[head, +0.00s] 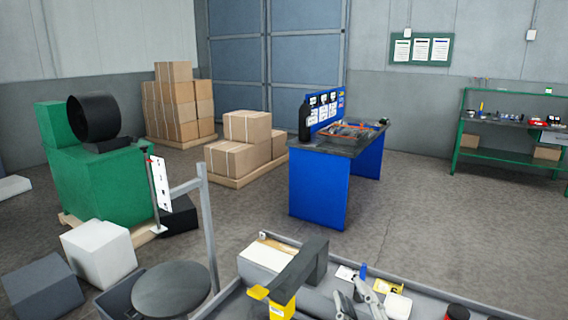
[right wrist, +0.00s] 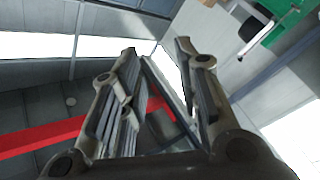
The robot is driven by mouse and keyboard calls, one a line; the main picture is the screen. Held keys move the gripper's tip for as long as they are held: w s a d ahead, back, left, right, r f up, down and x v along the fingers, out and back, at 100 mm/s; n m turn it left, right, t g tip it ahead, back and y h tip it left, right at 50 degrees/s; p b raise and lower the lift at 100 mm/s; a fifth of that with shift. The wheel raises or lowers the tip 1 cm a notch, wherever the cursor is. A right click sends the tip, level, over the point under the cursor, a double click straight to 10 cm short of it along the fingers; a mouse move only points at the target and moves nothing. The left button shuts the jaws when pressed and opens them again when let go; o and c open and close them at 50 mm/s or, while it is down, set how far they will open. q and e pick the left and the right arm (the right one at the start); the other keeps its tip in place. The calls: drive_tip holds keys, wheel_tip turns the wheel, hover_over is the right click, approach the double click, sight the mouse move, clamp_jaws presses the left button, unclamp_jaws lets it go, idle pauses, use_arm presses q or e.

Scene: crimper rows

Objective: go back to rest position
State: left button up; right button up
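My right gripper (head: 352,292) shows at the bottom of the head view, over the near grey worktable (head: 420,293). In the right wrist view its two fingers (right wrist: 158,50) stand apart, with nothing held between them. My left gripper is not in view. The task names no object.
On the near table are a white-topped box (head: 268,254), a black and yellow device (head: 300,270), a white item (head: 397,305) and a red-topped item (head: 457,312). A round stool (head: 171,289) stands left. A blue workbench (head: 320,185) stands beyond; open floor lies right of it.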

drive_tip(key=s+d+f+m+g+h, duration=0.25)
drive_tip(key=s+d+f+g, duration=0.2)
drive_tip(key=f, duration=0.45)
drive_tip(key=s+d+f+m+g+h, duration=0.1)
drive_tip(key=s+d+f+m+g, duration=0.3)
drive_tip(key=f, duration=0.5)
drive_tip(key=s+a+f+m+g, duration=0.1)
drive_tip(key=s+f+g, duration=0.35)
drive_tip(key=s, duration=0.35)
drive_tip(key=s+f+m+g, duration=0.1)
drive_tip(key=s+f+g, duration=0.2)
drive_tip(key=s+f, duration=0.35)
wheel_tip(320, 180, down, 28)
drive_tip(key=s+g+b, duration=0.1)
drive_tip(key=s+b, duration=0.2)
drive_tip(key=b, duration=0.2)
use_arm(q)
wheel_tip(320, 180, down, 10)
drive_tip(key=b, duration=0.5)
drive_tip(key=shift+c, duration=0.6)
use_arm(e)
drive_tip(key=s+d+f+g, duration=0.1)
drive_tip(key=s+d+f, duration=0.2)
drive_tip(key=s+f, duration=1.4)
wheel_tip(320, 180, down, 4)
drive_tip(key=shift+f+n, duration=0.2)
drive_tip(key=shift+n, duration=0.25)
